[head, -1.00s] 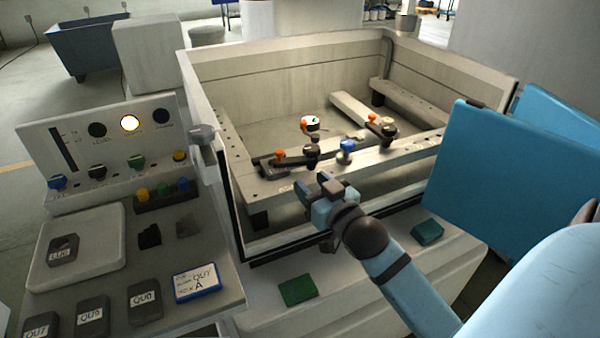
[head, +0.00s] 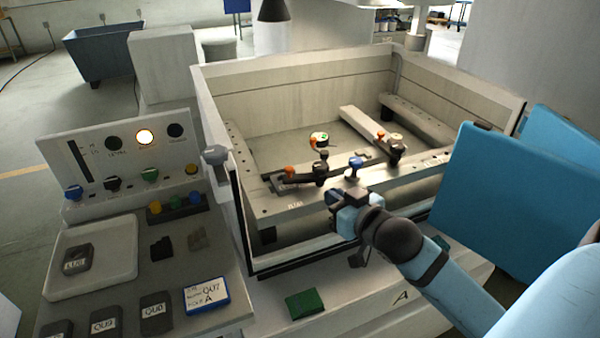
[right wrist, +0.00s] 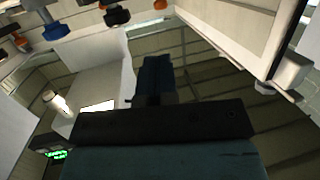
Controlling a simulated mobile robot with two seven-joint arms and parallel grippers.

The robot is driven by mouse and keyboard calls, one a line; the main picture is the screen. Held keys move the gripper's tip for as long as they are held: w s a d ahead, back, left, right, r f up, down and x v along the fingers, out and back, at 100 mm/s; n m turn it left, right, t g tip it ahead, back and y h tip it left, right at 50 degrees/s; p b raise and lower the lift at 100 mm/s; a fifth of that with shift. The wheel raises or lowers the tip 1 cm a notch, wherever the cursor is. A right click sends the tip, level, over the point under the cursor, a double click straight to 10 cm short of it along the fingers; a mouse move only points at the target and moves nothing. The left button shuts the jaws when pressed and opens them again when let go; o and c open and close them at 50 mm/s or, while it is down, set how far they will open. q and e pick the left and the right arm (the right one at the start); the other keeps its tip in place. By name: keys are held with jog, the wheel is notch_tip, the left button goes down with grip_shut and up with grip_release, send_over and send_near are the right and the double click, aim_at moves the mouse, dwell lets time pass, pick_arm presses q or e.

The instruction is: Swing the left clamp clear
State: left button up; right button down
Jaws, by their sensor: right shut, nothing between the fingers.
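The left clamp (head: 305,176) is a dark arm with an orange knob and a black knob, lying along the pale bar (head: 275,205) inside the tank. The right clamp (head: 394,150) sits further right on the bar, with its own orange and black knobs. A blue knob (head: 356,163) stands between them. My right gripper (head: 343,203) is shut and empty, in front of the bar, to the lower right of the left clamp and apart from it in the picture. Its blue fingers (right wrist: 154,78) show in the right wrist view, with knobs along the top edge. My left gripper is out of view.
The tank wall (head: 225,190) surrounds the bar. A control panel (head: 120,155) and a bench with labelled dark blocks stand at left. A blue panel (head: 510,190) is at right. A dark nozzle (head: 273,10) shows at the top.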

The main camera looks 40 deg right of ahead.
aim_at(292, 171)
jog(key=w, duration=0.4)
jog(key=w+f, duration=0.1)
jog(key=w, duration=0.4)
jog(key=w+f, duration=0.1)
jog(key=w, duration=0.3)
jog(key=shift+w+d+f+p, duration=0.15)
jog(key=shift+d+f+p, duration=0.1)
jog(key=shift+p, duration=0.1)
